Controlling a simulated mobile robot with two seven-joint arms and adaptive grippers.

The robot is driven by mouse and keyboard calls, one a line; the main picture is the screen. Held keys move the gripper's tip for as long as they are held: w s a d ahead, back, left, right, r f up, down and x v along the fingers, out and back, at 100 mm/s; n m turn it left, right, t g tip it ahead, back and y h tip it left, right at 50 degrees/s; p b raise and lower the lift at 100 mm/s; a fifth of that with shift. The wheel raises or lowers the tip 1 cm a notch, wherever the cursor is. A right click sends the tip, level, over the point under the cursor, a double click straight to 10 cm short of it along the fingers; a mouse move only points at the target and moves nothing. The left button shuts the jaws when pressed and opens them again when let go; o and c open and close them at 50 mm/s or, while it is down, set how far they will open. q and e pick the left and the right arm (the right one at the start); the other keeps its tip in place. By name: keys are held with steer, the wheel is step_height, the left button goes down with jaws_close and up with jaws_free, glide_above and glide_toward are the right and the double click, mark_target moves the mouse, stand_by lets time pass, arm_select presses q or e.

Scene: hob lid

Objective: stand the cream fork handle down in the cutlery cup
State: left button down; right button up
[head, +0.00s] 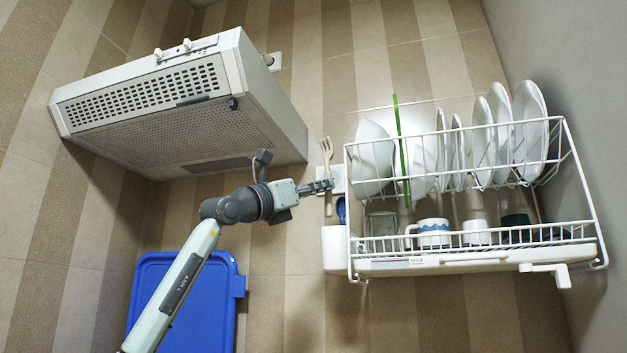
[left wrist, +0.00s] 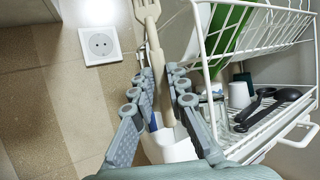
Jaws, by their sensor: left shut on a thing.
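The cream fork (head: 327,150) is upright, tines up and handle down. My left gripper (head: 320,187) is shut on its handle, which also shows between the fingers in the left wrist view (left wrist: 154,42). The white cutlery cup (head: 335,250) hangs at the left end of the dish rack. The fork's lower end is just above the cup's rim, near its left side in the head view. In the left wrist view the cup (left wrist: 172,150) is partly hidden behind the fingers. My right gripper is not in view.
A blue utensil (head: 341,210) stands in the cup. The white wire dish rack (head: 460,262) holds plates, a green board (head: 401,150) and mugs close to the right. A wall socket (left wrist: 100,45) is behind. A cooker hood (head: 165,110) hangs upper left; a blue lid (head: 222,285) is below.

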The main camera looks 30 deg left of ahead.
mark_target(327, 214)
arm_select(q)
steer(key=shift+w+d+f+p, duration=0.15)
steer(key=shift+w+p, duration=0.25)
steer(key=shift+w, duration=0.4)
steer(key=shift+w+a+f+p, duration=0.1)
steer(key=shift+w+p, duration=0.25)
steer(key=shift+w, duration=0.45)
steer(key=shift+d+f, duration=0.1)
steer(key=shift+f, duration=0.2)
steer(key=shift+f+b, duration=0.6)
steer(key=shift+b, duration=0.15)
steer(key=shift+f+b, duration=0.9)
steer(key=shift+f, duration=0.15)
steer(key=shift+f+b, duration=0.3)
steer(key=shift+f, duration=0.1)
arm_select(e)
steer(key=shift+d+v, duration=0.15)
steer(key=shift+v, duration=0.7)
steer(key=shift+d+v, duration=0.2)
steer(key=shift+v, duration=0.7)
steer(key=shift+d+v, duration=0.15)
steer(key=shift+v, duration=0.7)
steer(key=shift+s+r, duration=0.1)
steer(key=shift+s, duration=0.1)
arm_select(q)
steer(key=c, duration=1.4)
jaws_free()
